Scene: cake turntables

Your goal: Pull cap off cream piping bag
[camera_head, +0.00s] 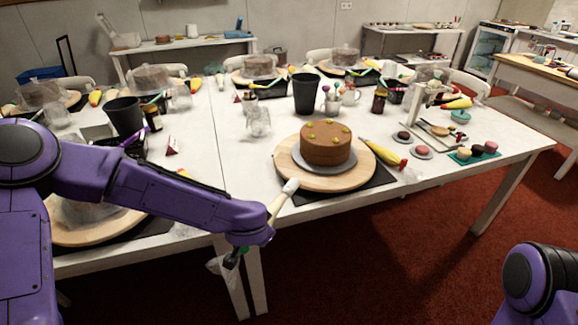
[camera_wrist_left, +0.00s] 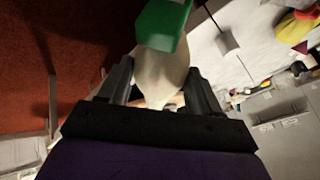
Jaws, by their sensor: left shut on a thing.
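My left gripper (camera_head: 232,258) is low in front of the table edge in the head view, largely hidden by my own arm. In the left wrist view its two dark fingers (camera_wrist_left: 160,88) are closed on the sides of a pale cream piping bag (camera_wrist_left: 160,72). A green cap (camera_wrist_left: 164,24) is at the bag's end, at the top of that view, beyond the fingers. A small green part (camera_head: 243,251) also shows beside the gripper in the head view. My right gripper is out of view.
A chocolate cake (camera_head: 326,142) stands on a round wooden turntable (camera_head: 290,174). A pale-tipped tool (camera_head: 283,198) shows between its edge and my left arm. A yellow bag with a red tip (camera_head: 383,152) lies to the right. Red floor is open in front of the table.

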